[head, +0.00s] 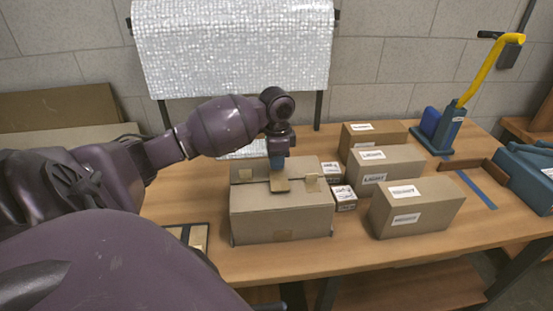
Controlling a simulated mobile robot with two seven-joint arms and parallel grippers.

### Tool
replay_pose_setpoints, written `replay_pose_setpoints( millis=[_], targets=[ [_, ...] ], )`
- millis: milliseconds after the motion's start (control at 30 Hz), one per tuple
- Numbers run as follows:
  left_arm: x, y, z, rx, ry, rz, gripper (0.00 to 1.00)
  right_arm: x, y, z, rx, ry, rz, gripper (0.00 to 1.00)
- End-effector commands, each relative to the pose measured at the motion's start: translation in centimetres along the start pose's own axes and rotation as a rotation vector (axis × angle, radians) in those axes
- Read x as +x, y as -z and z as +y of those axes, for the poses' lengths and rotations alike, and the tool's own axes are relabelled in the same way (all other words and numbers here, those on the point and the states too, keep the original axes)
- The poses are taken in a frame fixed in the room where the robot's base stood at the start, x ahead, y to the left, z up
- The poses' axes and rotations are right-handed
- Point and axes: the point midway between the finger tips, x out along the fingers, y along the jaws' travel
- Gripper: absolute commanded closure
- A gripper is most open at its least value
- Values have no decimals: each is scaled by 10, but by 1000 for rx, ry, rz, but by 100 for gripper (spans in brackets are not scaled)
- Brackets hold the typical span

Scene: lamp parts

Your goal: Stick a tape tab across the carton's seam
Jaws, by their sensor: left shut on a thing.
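The closed brown carton (257,222) sits on the wooden table in the middle of the head view. A seam runs across its top. My left gripper (277,168) points down over the carton's top and is shut on a small tan tape tab (280,186). The tab is at or just above the seam; I cannot tell whether it touches the carton. My right gripper is not in view.
Several labelled boxes (404,208) stand to the right of the carton, with small white printed boxes (345,197) close beside it. A yellow-handled blue tool (452,112) stands at the back right. A bubble-wrap roll (235,50) hangs behind. The table's front strip (330,256) is clear.

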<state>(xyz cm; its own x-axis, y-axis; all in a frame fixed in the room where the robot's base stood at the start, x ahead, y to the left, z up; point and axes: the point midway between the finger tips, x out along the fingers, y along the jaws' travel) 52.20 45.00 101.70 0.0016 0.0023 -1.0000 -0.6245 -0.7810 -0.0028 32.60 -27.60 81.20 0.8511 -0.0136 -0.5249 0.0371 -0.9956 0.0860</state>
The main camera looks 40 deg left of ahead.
Motion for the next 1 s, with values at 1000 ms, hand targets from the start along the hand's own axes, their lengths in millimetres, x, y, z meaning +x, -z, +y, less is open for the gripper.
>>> replay_pose_setpoints(
  millis=[1000],
  targets=[
    [8, 0, 0, 0, 0, 0, 100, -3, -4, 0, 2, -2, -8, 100]
  ],
)
